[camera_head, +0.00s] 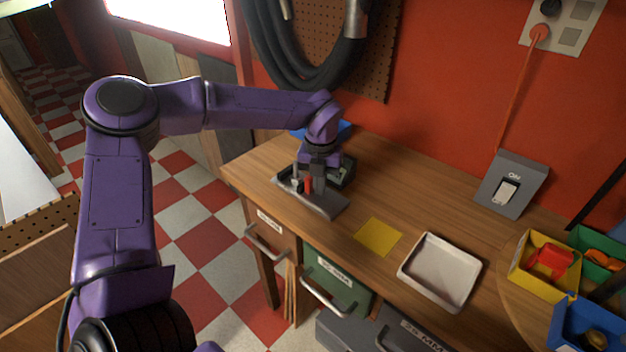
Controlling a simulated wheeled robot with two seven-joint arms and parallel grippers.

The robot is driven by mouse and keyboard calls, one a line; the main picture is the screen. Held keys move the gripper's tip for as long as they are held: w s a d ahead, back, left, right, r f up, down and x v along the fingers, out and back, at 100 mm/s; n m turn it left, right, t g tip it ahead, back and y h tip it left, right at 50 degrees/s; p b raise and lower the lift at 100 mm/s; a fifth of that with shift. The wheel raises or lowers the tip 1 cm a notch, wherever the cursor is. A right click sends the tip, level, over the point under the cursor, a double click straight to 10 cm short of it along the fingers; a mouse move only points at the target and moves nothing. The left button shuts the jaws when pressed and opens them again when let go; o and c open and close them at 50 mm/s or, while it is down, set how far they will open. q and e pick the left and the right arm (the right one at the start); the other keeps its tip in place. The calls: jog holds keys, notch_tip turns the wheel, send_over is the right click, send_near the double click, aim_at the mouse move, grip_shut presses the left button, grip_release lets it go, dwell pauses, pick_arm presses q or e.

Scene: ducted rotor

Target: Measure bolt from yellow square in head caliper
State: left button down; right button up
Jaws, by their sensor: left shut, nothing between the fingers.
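The yellow square (378,237) lies flat on the wooden workbench, and its surface looks bare. The caliper, a grey metal device with a flat base plate (326,204) and a small red part, stands near the bench's left end. My left gripper (315,175) points down just above this device, at its upright parts, and is shut. The gripper hides part of the device, and I cannot tell whether they touch. I cannot make out a bolt at this size. My right gripper is not in view.
A white tray (440,271) sits right of the yellow square. A grey switch box (511,184) stands by the red wall. Yellow (544,264), green and blue bins crowd the right. A dark tray (345,172) and a blue item sit behind my gripper. Drawers line the bench front.

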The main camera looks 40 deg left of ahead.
aim_at(309, 178)
pick_arm(q)
jog(key=shift+a, duration=0.5)
jog(key=shift+w+a+p, duration=0.15)
jog(key=shift+a+p, duration=0.7)
jog(key=shift+a, duration=0.45)
jog(key=shift+d, duration=0.1)
jog(key=shift+d, duration=0.55)
notch_tip(309, 178, up, 8)
jog(key=p, duration=0.6)
